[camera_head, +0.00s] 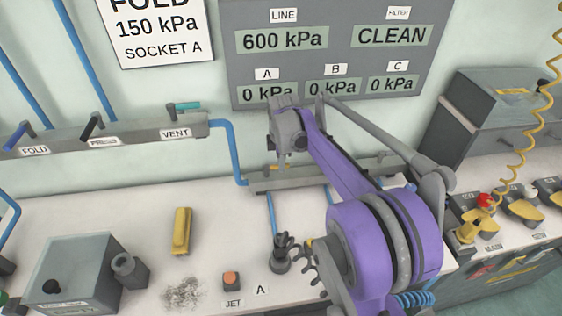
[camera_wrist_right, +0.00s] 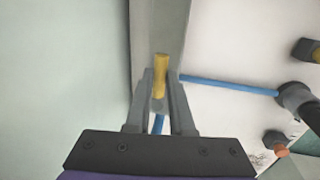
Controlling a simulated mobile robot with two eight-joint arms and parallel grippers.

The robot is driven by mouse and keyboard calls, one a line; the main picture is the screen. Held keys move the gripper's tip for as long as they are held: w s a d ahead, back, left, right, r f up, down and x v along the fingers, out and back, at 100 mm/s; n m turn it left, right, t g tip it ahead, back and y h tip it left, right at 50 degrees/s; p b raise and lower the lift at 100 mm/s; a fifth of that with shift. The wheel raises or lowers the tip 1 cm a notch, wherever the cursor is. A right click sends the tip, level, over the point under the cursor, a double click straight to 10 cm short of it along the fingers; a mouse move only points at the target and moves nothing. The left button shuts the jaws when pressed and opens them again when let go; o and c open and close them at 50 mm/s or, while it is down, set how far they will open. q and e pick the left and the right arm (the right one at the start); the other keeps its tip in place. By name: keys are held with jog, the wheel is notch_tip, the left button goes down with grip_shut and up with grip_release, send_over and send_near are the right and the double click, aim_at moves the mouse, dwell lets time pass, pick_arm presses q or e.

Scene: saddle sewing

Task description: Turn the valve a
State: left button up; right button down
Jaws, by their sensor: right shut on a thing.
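Valve A appears as a small yellow handle (camera_wrist_right: 160,72) on a grey manifold bar; in the head view its yellow part (camera_head: 276,167) shows just below my gripper. My right gripper (camera_head: 283,160) reaches down to the left end of the bar. In the right wrist view its two fingers (camera_wrist_right: 160,100) stand on either side of the handle's near end and are shut on it. The fingertips partly hide the valve body. My left gripper is in neither view.
The grey manifold bar (camera_head: 313,180) runs along the wall, with blue hoses. The panel (camera_head: 290,62) above reads LINE 600 kPa and A, B, C 0 kPa. A wall rail (camera_head: 60,141) carries FOLD, PRESS and VENT levers. A yellow tool (camera_head: 182,231) lies on the bench.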

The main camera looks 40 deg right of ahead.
jog(key=m, duration=0.1)
jog(key=s+a+m, duration=0.1)
jog(key=m, duration=0.1)
jog(key=shift+m+g+h, duration=0.3)
jog(key=shift+a+m+g, duration=0.4)
jog(key=shift+a+m, duration=0.45)
jog(key=shift+m, duration=1.5)
jog(key=shift+a+m+g, duration=0.4)
jog(key=shift+a+m, duration=0.5)
jog(key=shift+m, duration=1.5)
jog(key=shift+a+m+g, duration=0.4)
jog(key=shift+a+m, duration=0.45)
jog(key=shift+m, duration=1.5)
jog(key=c, duration=0.8)
grip_release()
